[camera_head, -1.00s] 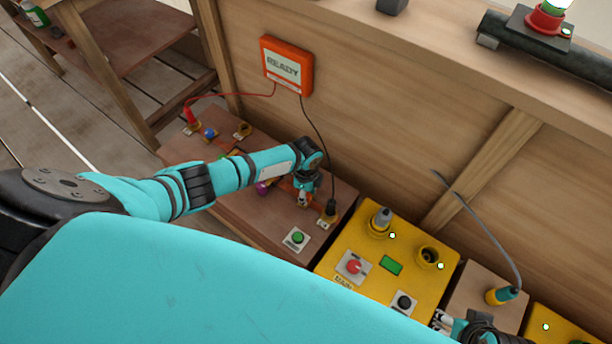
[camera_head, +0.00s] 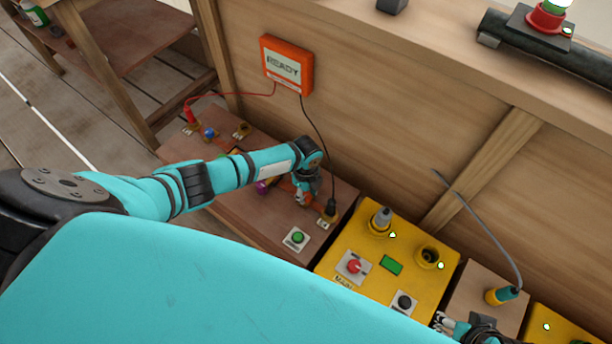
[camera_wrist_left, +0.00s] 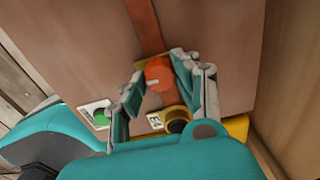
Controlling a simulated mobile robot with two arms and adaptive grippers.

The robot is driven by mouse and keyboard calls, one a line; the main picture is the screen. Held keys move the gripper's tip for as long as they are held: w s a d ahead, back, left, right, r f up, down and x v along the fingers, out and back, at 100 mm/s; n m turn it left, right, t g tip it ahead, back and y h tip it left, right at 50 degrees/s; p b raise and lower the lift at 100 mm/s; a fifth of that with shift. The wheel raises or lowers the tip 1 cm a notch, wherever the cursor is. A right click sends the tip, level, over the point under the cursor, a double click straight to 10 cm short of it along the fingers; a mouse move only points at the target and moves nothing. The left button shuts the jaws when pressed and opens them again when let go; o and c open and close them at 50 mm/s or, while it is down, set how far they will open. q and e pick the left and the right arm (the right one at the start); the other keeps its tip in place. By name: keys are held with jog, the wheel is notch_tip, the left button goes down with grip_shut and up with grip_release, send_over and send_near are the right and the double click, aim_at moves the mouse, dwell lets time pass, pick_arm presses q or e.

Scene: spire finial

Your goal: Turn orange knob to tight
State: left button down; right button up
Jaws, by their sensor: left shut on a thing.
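The orange knob (camera_wrist_left: 159,74) is round, with a pale mark on its left side in the left wrist view. It sits on a yellow plate where an orange strip crosses the brown board. My left gripper (camera_wrist_left: 157,80) has its fingers on either side of the knob and is shut on it. In the head view my left gripper (camera_head: 303,197) points down at the board, and the knob is mostly hidden by it. My right gripper (camera_head: 441,320) is at the bottom edge over the yellow box, and its finger gap is unclear.
A green button (camera_head: 298,237) and a black-cabled plug (camera_head: 331,209) are close to my left gripper. The yellow box (camera_head: 335,256) with a red knob (camera_head: 354,266) stands to the right. An orange READY display (camera_head: 286,66) hangs on the wooden wall behind.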

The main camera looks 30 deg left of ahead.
aim_at(306, 195)
pick_arm(q)
jog(key=c, duration=1)
grip_release()
jog(key=shift+o, duration=0.2)
jog(key=shift+r, duration=0.1)
notch_tip(306, 195, up, 12)
jog(key=shift+d, duration=0.1)
